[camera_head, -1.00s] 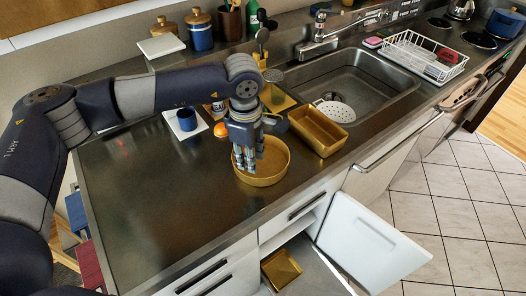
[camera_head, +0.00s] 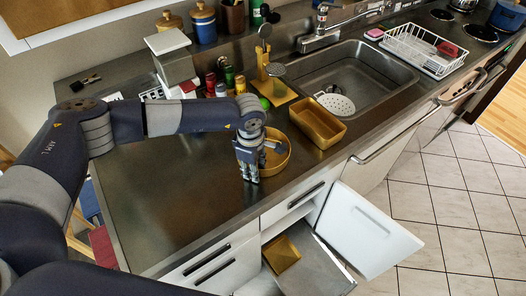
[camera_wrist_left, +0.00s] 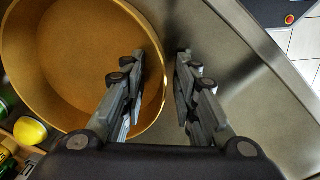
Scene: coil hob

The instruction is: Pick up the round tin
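The round tin (camera_head: 276,160) is a shallow golden pan on the dark metal counter, partly hidden behind my left gripper in the head view. It fills the upper left of the left wrist view (camera_wrist_left: 75,60), and its inside looks empty. My left gripper (camera_head: 250,176) points down at the tin's left side. In the wrist view the left gripper (camera_wrist_left: 160,62) is open, with one finger over the tin's inside and the other outside, the rim between them. I cannot tell whether either finger touches the rim. My right gripper is not in view.
A golden rectangular tin (camera_head: 318,122) stands right of the round tin, before the sink (camera_head: 375,75). Several bottles and jars stand behind, and a yellow ball (camera_wrist_left: 30,130) lies near the tin. A cabinet door (camera_head: 368,230) hangs open below. The counter's left (camera_head: 170,190) is clear.

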